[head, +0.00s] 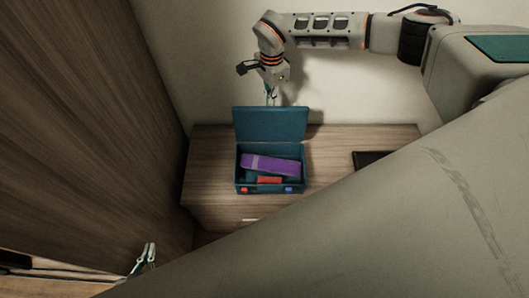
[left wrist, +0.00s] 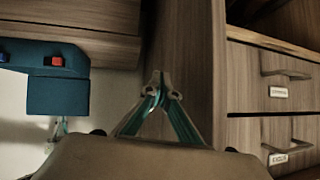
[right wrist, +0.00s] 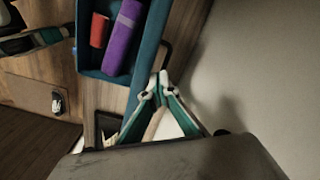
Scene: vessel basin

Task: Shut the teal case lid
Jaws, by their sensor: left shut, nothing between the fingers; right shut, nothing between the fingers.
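The teal case (head: 240,183) stands on the wooden cabinet top, and its lid (head: 270,124) is raised, close to upright at the back. A purple item (head: 272,165) and a red item (head: 269,180) lie inside; they also show in the right wrist view, purple (right wrist: 122,38) and red (right wrist: 99,30). My right gripper (head: 271,98) is shut and empty, just above and behind the lid's top edge; I cannot tell whether it touches. My left gripper (head: 147,256) is shut and empty, low at the left, away from the case (left wrist: 57,92).
A dark flat object (head: 369,158) lies on the cabinet top (head: 335,150) to the right of the case. A tall wooden panel (head: 90,110) stands at the left. The left wrist view shows labelled drawers (left wrist: 270,75) at the right. A wall is behind the cabinet.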

